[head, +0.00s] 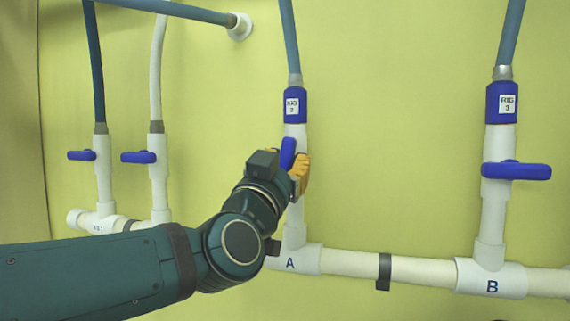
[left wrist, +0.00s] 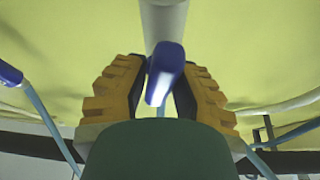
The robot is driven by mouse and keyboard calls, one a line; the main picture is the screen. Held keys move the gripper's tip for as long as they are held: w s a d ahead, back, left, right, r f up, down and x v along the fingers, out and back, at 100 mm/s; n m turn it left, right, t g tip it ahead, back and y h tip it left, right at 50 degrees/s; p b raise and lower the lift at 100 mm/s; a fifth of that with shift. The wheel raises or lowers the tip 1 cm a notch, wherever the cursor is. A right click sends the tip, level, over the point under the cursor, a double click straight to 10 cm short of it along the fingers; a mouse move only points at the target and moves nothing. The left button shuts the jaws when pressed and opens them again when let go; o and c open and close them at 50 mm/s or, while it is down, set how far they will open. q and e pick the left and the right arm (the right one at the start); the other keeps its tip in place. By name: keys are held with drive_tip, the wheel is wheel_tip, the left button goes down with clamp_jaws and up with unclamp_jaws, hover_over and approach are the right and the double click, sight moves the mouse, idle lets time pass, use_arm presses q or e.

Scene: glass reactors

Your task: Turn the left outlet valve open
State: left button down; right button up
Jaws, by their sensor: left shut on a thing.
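The valve on the white pipe marked A has a blue handle (head: 288,153). In the head view the handle stands nearly upright, close to in line with its pipe. My left gripper (head: 299,171) has its yellow fingers at this handle and hides the valve body. In the left wrist view the blue handle (left wrist: 164,74) lies between the two yellow fingers of my left gripper (left wrist: 160,84), which are closed on it. My right gripper is not in view.
To the right, pipe B has a blue valve handle (head: 516,171) lying crosswise. Two more crosswise blue handles are at the left, one (head: 82,155) and another (head: 138,157). A white horizontal pipe (head: 350,263) joins A and B. A yellow-green wall (head: 400,130) stands behind.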

use_arm(q)
drive_tip(key=shift+a+r+n+y, duration=0.1)
drive_tip(key=shift+r+n+y, duration=0.2)
drive_tip(key=shift+n, duration=0.4)
drive_tip(key=c, duration=1)
unclamp_jaws()
drive_tip(key=shift+o, duration=0.9)
drive_tip(key=shift+f, duration=0.15)
drive_tip(key=v, duration=1.2)
drive_tip(key=shift+w+f, duration=0.1)
drive_tip(key=shift+f, duration=0.1)
